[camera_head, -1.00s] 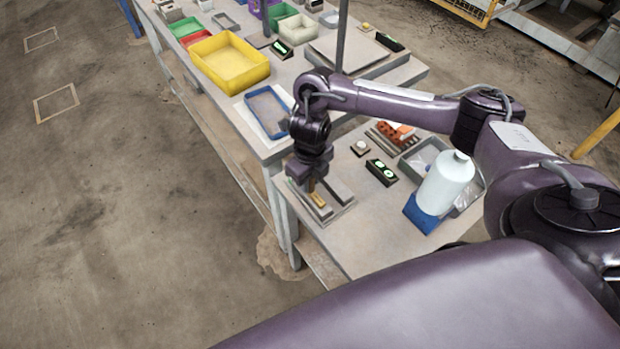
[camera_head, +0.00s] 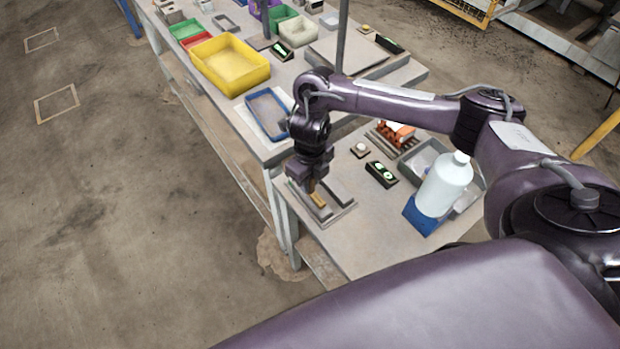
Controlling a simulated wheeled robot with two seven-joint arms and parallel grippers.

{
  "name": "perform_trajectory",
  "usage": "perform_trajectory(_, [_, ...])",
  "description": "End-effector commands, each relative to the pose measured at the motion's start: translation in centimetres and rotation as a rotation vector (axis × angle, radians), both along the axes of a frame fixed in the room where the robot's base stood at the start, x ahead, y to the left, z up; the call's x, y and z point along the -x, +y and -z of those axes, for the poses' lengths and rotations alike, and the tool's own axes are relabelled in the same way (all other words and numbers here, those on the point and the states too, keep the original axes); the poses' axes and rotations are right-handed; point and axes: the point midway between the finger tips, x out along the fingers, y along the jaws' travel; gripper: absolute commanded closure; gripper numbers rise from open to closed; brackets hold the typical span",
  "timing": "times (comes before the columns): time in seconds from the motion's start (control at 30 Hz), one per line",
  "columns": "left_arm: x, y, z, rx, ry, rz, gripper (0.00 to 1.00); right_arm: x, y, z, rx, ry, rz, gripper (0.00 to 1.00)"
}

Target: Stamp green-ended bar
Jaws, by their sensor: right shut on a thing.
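My right gripper (camera_head: 310,183) is low over the grey plate (camera_head: 338,214) at the near table's left end. It is shut on a small tan thing, mostly hidden by the fingers; I cannot tell whether it touches what is below. A tan block (camera_head: 318,199) shows just below the fingertips, by a grey raised bar (camera_head: 339,191) on the plate. No green end of a bar can be made out here. My left gripper is not in view.
A white bottle (camera_head: 445,185) stands at a blue holder (camera_head: 423,216). A yellow bin (camera_head: 229,64) and blue tray (camera_head: 267,111) stand on the far table.

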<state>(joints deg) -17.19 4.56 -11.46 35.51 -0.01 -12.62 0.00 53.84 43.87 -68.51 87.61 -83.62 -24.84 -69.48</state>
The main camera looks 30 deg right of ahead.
Motion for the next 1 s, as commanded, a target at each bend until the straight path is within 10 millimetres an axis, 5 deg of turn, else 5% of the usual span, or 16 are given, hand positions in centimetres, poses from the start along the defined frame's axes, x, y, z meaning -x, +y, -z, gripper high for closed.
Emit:
perform_trajectory(0.63, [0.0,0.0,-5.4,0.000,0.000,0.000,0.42,-0.1,0.0,-5.8,0.000,-0.002,0.000,0.91])
perform_trajectory(1.0, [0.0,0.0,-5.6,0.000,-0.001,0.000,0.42,-0.1,0.0,-6.0,0.000,-0.002,0.000,0.91])
